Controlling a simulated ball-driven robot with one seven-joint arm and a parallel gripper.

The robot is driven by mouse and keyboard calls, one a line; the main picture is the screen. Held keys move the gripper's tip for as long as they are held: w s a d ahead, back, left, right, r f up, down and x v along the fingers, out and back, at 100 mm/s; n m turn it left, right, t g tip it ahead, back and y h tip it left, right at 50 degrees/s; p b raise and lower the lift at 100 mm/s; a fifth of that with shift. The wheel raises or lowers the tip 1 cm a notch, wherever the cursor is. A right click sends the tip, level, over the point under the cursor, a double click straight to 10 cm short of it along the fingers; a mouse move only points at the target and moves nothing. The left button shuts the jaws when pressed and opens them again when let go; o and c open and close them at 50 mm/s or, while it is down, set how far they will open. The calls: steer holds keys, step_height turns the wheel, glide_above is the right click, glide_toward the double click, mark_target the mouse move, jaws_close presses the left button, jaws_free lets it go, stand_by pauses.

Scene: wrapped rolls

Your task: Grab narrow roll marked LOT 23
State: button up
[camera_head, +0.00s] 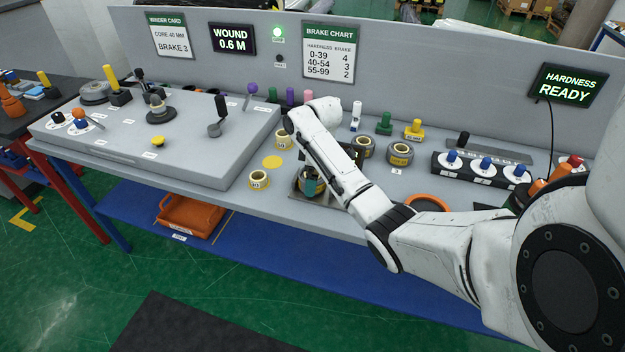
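Two narrow yellow-and-white rolls sit on the grey bench left of my arm. The nearer roll (259,180) has a small number on its front; the farther roll (284,143) stands close to the end of my arm. The numbers are too small to read surely, so I cannot tell which is LOT 23. My arm reaches in from the right, and its wrist (325,113) is bent above the bench by the farther roll. My gripper's fingers cannot be made out behind the wrist, nor whether they hold anything.
A yellow disc (272,161) lies between the two rolls. A dark holder (297,188) is partly behind my forearm. Darker rolls (399,154) stand right of the arm. A raised lever console (190,150) bounds the left. Knobbed blocks (484,168) stand at the right.

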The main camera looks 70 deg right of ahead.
steer(key=shift+c, duration=0.4)
steer(key=c, duration=0.9)
steer(key=shift+r, duration=0.15)
steer(key=shift+c, duration=0.6)
